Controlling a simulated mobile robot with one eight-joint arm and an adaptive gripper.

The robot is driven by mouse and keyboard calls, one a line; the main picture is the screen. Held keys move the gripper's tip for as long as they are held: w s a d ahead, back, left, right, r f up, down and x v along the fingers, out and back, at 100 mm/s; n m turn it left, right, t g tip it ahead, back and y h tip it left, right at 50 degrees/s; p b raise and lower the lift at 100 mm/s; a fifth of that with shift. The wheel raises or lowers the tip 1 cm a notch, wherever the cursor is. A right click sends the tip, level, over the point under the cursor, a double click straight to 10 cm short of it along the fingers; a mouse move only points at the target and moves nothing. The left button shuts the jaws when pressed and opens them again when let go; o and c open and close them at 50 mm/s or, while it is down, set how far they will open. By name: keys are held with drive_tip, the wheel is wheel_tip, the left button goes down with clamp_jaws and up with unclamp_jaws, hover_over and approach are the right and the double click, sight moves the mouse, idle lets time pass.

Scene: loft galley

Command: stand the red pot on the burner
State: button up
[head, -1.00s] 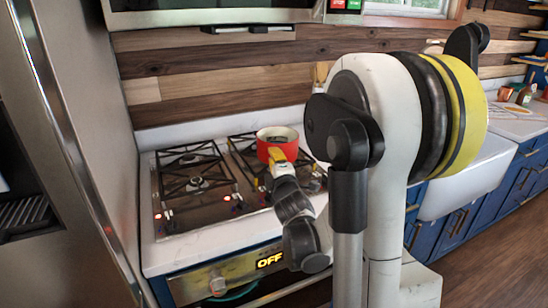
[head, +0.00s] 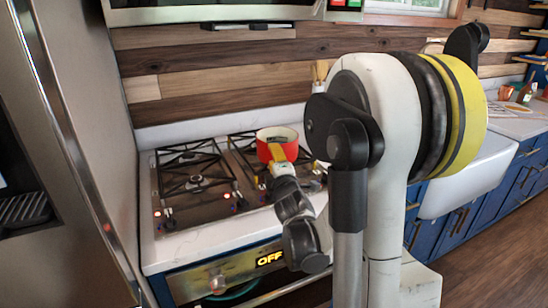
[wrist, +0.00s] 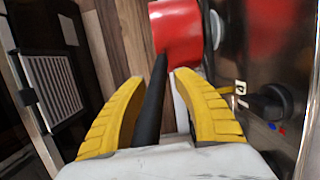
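The red pot (head: 277,148) is upright over the right-hand grate of the stove (head: 182,214). It looks to be standing on the grate, though my gripper and arm hide part of its underside. Its red side (wrist: 175,32) fills the top middle of the wrist view. The pot's black handle (wrist: 152,105) runs back between my two yellow fingers. My gripper (wrist: 158,77) is open around the handle, with a gap on each side of it. In the head view my gripper (head: 279,166) is just in front of the pot.
The left grate (head: 190,175) is empty. A wooden backsplash (head: 210,85) rises behind the stove, and a tall metal appliance (head: 70,150) stands close at the left. A stove knob (wrist: 265,103) is near my right finger. A white sink (head: 475,180) is to the right.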

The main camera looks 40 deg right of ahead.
drive_tip(key=v, duration=1.2)
